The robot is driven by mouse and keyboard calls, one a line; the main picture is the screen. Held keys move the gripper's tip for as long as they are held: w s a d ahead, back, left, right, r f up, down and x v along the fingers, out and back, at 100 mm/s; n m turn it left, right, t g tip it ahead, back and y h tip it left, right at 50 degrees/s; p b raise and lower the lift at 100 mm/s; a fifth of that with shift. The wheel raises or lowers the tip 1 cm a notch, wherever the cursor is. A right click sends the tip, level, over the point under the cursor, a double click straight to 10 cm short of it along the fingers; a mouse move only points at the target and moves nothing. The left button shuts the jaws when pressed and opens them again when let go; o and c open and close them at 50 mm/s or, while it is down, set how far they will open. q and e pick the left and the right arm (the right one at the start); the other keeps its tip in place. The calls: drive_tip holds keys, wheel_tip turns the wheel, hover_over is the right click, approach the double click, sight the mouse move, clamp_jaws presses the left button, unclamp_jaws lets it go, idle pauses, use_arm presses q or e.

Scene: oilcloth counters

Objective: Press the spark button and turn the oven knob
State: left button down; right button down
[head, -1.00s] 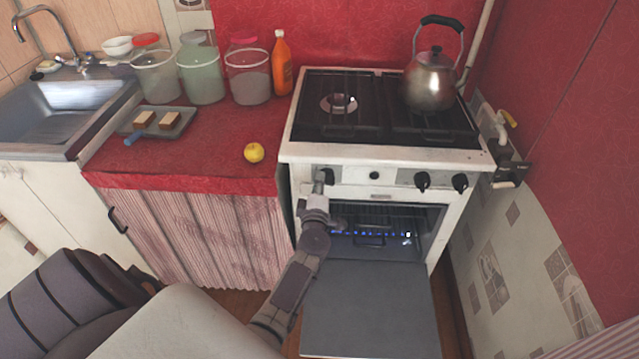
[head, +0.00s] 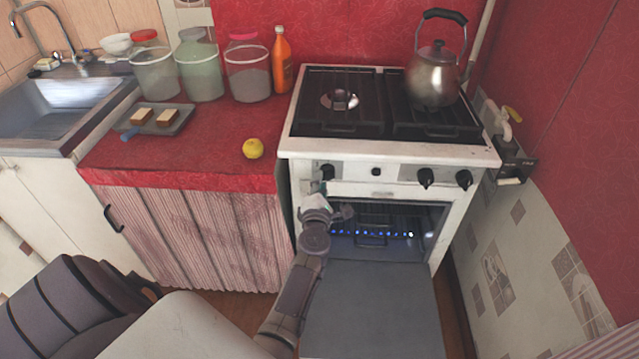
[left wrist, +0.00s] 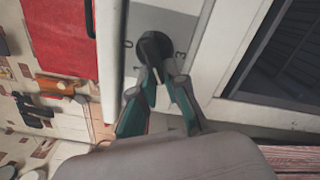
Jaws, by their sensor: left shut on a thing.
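The white stove's front panel holds a black oven knob (head: 327,172) at the left and a small dark button (head: 376,172), likely the spark button, in the middle. My left gripper (head: 322,193) is at the left knob. In the left wrist view, the teal-padded fingers (left wrist: 164,80) are shut on the black knob (left wrist: 154,47), between printed marks on the panel. The oven (head: 384,219) is open, with a row of small blue flames (head: 370,234) inside. My right gripper is not in view.
The oven door (head: 370,300) hangs open below the oven. Two more black knobs (head: 425,178) are at the panel's right. A kettle (head: 432,80) stands on the hob. A yellow fruit (head: 253,149) lies on the red counter (head: 215,160) to the left.

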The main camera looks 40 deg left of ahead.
use_arm(q)
drive_tip(key=shift+f, duration=0.15)
idle(0.3)
drive_tip(key=c, duration=1.2)
unclamp_jaws()
